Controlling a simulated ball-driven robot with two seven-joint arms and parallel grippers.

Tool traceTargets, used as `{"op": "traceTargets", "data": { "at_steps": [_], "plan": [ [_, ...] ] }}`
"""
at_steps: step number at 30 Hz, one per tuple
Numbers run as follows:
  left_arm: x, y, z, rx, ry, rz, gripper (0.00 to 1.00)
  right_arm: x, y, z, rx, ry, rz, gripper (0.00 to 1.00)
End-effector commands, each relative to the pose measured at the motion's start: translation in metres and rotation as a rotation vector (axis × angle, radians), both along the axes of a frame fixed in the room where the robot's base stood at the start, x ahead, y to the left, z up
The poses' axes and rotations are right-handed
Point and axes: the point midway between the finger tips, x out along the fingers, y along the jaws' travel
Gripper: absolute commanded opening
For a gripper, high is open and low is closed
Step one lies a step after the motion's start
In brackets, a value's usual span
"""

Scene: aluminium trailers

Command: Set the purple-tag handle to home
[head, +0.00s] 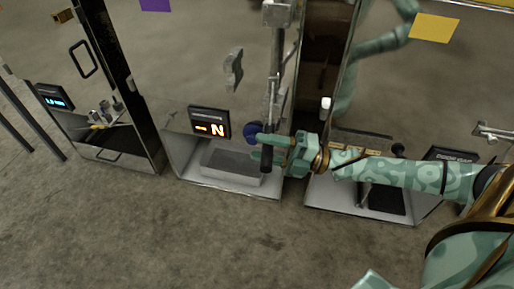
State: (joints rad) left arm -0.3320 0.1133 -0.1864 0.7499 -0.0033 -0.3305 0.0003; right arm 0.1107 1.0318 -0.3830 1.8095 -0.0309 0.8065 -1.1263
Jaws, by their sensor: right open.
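The purple tag (155,4) is at the top edge, on the middle trailer's reflective panel. A grey metal lever handle (275,70) hangs down at this panel's right edge and ends in a dark grip (266,160). My right gripper (260,148) comes in from the right, open, with its fingers pointing left at the dark grip. The grip's lower end shows below the fingers; I cannot tell whether they touch it. A small display (209,123) left of the gripper shows orange characters like "-N". My left gripper is not in view.
A dark blue round knob (252,131) is just behind my right fingertips. A grey block (232,162) sits in the bay below. A curved grey handle (233,69) is on the panel. A yellow tag (434,28) marks the right panel. The floor in front is clear.

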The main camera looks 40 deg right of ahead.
Motion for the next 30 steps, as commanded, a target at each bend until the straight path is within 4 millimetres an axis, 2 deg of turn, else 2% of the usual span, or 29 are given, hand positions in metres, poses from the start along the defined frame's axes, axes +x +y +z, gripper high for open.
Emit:
{"op": "traceTargets", "data": {
  "at_steps": [5, 13, 14, 18, 19, 30],
  "plan": [
    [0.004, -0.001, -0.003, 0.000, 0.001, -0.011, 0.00, 0.010, 0.011, 0.002, 0.001, 0.000, 0.000, 0.45],
    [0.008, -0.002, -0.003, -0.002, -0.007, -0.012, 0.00, 0.011, 0.012, 0.004, 0.000, 0.000, -0.001, 0.45],
    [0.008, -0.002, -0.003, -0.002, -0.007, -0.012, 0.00, 0.011, 0.012, 0.004, 0.000, 0.000, -0.001, 0.42],
    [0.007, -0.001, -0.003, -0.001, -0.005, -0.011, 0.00, 0.011, 0.012, 0.004, 0.000, 0.000, -0.001, 0.03],
    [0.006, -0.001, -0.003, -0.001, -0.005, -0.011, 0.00, 0.011, 0.012, 0.004, 0.000, 0.000, -0.001, 0.00],
    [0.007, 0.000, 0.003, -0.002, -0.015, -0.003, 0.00, 0.018, 0.020, 0.006, 0.003, -0.001, -0.048, 0.00]
  ]
}}
